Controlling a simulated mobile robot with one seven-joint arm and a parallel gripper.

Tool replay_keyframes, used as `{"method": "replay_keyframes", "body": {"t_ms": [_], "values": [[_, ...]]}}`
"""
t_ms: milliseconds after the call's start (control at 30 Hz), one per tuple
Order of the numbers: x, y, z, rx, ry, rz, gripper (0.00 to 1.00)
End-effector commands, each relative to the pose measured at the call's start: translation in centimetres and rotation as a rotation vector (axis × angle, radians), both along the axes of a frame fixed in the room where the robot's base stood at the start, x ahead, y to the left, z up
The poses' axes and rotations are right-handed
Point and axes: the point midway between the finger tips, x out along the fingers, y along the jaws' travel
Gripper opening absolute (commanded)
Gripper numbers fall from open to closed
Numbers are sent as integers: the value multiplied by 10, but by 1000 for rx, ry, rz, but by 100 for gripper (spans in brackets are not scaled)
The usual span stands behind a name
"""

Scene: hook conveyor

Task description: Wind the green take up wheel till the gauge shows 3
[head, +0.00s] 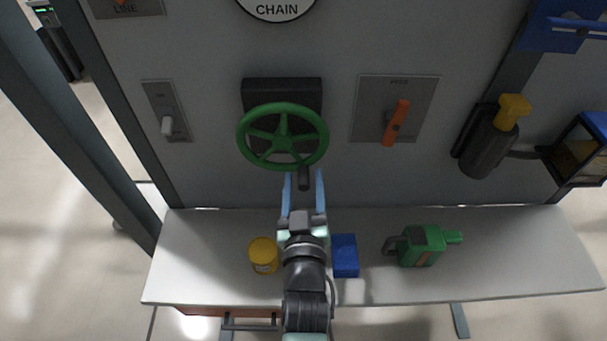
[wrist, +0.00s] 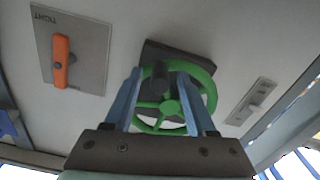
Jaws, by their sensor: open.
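The green wheel (head: 240,135) is mounted on a dark block on the grey wall panel. It also shows in the wrist view (wrist: 213,95). A black crank knob (head: 304,181) sticks out from its lower right rim in the head view; the knob also shows in the wrist view (wrist: 153,84). My gripper (head: 303,174) is open, with its blue fingers on either side of the knob. In the wrist view my gripper (wrist: 159,74) shows gaps beside the knob. A round dial marked CHAIN (head: 276,11) is cut off at the top, so no reading shows.
An orange lever (head: 396,122) is right of the wheel and a grey switch (head: 167,124) left. On the white bench (head: 510,275) are a yellow tin (head: 263,254), a blue box (head: 345,255) and a green can (head: 422,245). A black cylinder (head: 487,145) hangs farther right.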

Motion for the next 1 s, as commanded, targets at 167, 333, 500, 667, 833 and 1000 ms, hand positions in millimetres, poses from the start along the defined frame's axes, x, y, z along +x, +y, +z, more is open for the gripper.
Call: {"method": "replay_keyframes", "body": {"t_ms": [167,333,500,667,833,1000], "values": [[8,0,0,0,0,0,56],[9,0,0,0,0,0,56],[8,0,0,0,0,0,42],[8,0,0,0,-1,0,13],[8,0,0,0,-1,0,0],[8,0,0,0,0,0,0]]}}
